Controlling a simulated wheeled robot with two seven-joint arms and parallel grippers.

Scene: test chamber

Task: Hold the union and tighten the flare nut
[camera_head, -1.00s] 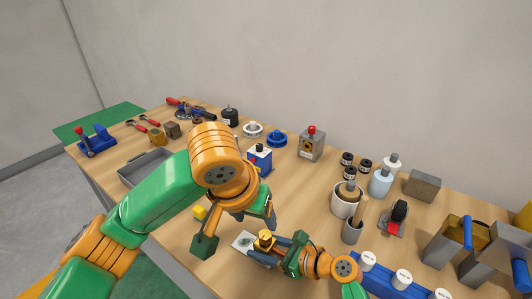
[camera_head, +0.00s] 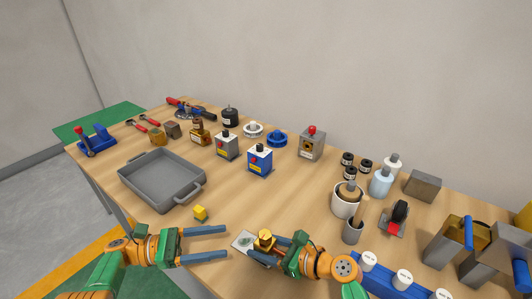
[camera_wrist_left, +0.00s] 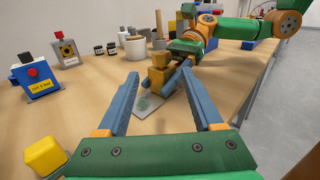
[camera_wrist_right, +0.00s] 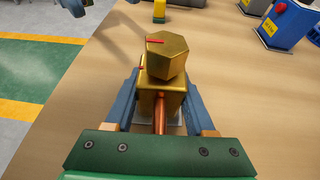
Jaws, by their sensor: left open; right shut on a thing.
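The brass union (camera_wrist_right: 152,105) stands upright on a small pale plate (camera_head: 241,238) on the table. My right gripper (camera_head: 268,251) is shut on its body from the right. A hexagonal brass flare nut (camera_wrist_right: 167,55) sits on top of the union, with a red mark on its face and another red mark on the body below. A copper tube (camera_wrist_right: 160,124) shows at the near side of the body. My left gripper (camera_head: 227,243) is open and empty, left of the union, its fingers pointing at it. In the left wrist view the union (camera_wrist_left: 159,76) lies beyond the fingertips, between them.
A grey tray (camera_head: 150,193) stands at left. A blue box (camera_head: 259,162) and a grey button box (camera_head: 312,144) stand behind. Cups (camera_head: 345,201) and a blue rack (camera_head: 378,276) are at right. The table between tray and cups is mostly clear.

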